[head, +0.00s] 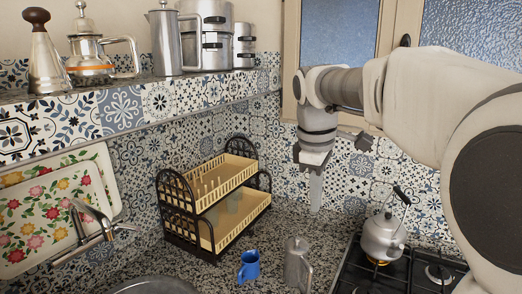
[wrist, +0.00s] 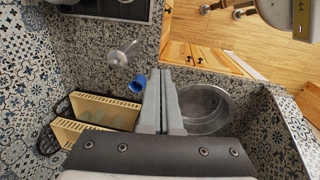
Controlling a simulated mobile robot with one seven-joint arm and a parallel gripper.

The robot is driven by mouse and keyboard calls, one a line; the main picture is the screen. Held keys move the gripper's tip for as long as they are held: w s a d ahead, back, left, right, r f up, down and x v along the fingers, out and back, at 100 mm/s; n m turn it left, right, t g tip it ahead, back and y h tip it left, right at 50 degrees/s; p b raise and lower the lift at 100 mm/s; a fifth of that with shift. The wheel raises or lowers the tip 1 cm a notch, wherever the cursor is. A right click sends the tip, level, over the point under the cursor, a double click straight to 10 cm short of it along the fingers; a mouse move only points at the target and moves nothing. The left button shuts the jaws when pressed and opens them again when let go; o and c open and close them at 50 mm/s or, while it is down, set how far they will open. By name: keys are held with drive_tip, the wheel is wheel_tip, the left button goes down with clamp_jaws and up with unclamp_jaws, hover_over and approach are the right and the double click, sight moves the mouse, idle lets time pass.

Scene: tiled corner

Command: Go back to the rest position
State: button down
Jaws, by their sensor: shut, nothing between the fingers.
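My gripper (head: 316,190) hangs from my raised arm and points down above the counter, in front of the tiled back wall. In the wrist view my gripper (wrist: 162,72) shows its two fingers side by side, shut with nothing between them. It is apart from everything below it.
A two-tier dish rack (head: 215,200) stands left of my gripper. A kettle (head: 384,237) sits on the stove (head: 412,270) at right. A shelf (head: 150,105) with metal pots runs along the left wall. A sink (wrist: 205,108) lies right of the fingers in the wrist view.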

drive_tip(key=s+d+f+m+t, duration=0.1)
drive_tip(key=s+f+m, duration=0.2)
drive_tip(key=s, duration=0.4)
drive_tip(key=s+d+f+m+t+b, duration=0.1)
drive_tip(key=s+f+m, duration=0.2)
drive_tip(key=s+m, duration=0.2)
drive_tip(key=s+d+f+m+t+y+b, duration=0.1)
drive_tip(key=s+f+m+t, duration=0.1)
drive_tip(key=s, duration=0.7)
drive_tip(key=shift+s+f+m, duration=0.15)
drive_tip(key=shift+f+m, duration=0.75)
drive_tip(key=shift+m, duration=0.2)
